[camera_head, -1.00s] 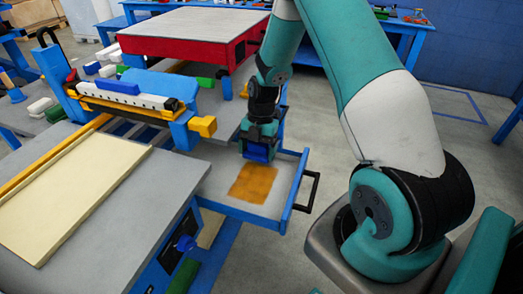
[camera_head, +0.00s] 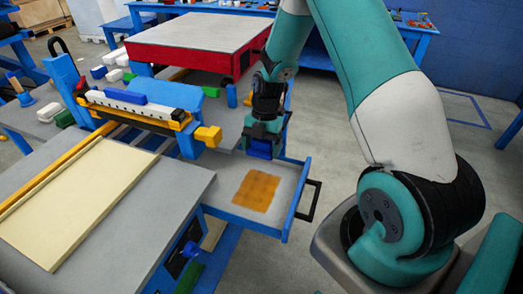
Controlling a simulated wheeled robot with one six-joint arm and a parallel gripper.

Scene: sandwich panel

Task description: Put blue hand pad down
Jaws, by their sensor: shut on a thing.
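The blue hand pad (camera_head: 260,149) is held below my gripper (camera_head: 262,136), which is shut on it. My gripper hangs above the back part of the open drawer (camera_head: 283,218), pointing down. An orange-brown square patch (camera_head: 257,190) lies on the grey drawer floor, just in front of the pad. I cannot tell whether the pad touches the drawer floor. My gripper's fingertips are too small and dark to see clearly.
A cream panel (camera_head: 75,200) lies on the grey bench at the left. A blue machine bridge with yellow parts (camera_head: 207,136) stands left of the drawer. A red-sided table (camera_head: 190,56) is behind. The drawer has a black handle (camera_head: 313,202) at its right.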

